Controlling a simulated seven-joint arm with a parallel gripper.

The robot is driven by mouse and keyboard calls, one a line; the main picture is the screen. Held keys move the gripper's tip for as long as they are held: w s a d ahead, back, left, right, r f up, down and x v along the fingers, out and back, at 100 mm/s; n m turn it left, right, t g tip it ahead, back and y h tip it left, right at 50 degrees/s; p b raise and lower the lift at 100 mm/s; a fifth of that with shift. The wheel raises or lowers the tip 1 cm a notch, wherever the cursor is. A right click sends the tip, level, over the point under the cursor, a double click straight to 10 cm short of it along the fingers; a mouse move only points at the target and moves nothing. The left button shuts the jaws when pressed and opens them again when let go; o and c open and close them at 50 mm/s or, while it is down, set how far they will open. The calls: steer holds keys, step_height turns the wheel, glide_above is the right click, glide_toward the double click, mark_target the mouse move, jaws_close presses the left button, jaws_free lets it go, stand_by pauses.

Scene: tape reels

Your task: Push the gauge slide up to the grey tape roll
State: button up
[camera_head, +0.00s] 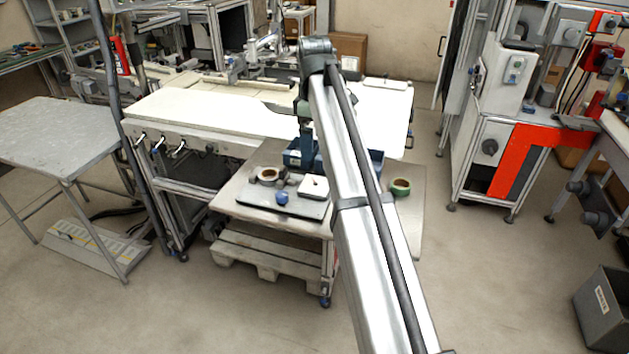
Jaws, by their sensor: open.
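A grey tape roll (268,175) with a pale ring and a brown core stands at the back left of a dark board (256,199) on the small table. A white block (314,187) with a small dark mark on top sits on the board to its right, apart from the roll. I cannot tell for sure whether this block is the gauge slide. My gripper (305,128) hangs down from the arm's far end, above and behind the board, touching neither the roll nor the block. It is open, but small here, and its fingertips are hard to make out.
A blue knob-like object (282,198) is at the board's front. A green tape roll (400,187) lies on the small table (240,182), right of my arm. Blue bins (294,156) stand at the table's back. My arm hides the table's middle right.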

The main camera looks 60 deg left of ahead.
steer(key=shift+f, duration=1.6)
steer(key=shift+r, duration=0.1)
